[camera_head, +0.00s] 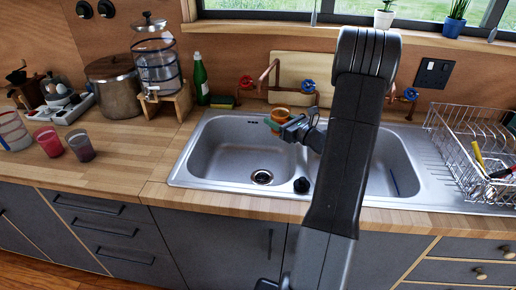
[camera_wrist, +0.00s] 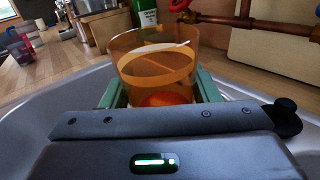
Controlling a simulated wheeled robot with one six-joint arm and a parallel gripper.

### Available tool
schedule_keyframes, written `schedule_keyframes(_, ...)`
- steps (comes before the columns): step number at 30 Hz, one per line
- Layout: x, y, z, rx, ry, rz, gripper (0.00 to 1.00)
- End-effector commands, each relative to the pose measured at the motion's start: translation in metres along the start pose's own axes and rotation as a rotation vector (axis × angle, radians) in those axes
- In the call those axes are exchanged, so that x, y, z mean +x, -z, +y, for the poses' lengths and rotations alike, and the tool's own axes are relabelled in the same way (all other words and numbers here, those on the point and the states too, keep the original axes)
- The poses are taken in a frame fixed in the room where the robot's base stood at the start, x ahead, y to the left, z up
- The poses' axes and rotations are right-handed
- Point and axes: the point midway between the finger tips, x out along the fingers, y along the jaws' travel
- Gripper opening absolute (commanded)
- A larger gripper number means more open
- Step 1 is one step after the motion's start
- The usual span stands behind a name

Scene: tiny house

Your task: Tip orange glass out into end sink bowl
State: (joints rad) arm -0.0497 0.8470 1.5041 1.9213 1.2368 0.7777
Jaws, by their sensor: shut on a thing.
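The orange glass (camera_wrist: 153,65) is see-through amber and sits between the green fingers of my gripper (camera_wrist: 160,92) in the wrist view. My gripper is shut on it. In the head view my gripper (camera_head: 279,118) holds the orange glass (camera_head: 281,113) above the back rim of the left sink bowl (camera_head: 235,145). The glass looks about upright. Some orange shows low inside it; I cannot tell how much is liquid. The left bowl is empty, with a drain in its floor. The right sink bowl (camera_head: 392,165) is partly hidden behind my arm.
Copper pipes with red and blue taps (camera_head: 308,86) run behind the sink. A green bottle (camera_head: 201,80) and a glass dispenser (camera_head: 158,70) stand left of it. A wire dish rack (camera_head: 475,145) stands on the right drainboard. Red and dark cups (camera_head: 49,142) are at far left.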

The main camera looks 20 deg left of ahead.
Motion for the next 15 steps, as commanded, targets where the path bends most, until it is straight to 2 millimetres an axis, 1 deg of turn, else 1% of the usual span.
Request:
schedule_keyframes(10, -0.0003, -0.0003, -0.0008, -0.002, 0.0, 0.0, 0.26)
schedule_keyframes(15, 0.0005, 0.0014, 0.0012, -0.03, 0.001, 0.012, 0.26)
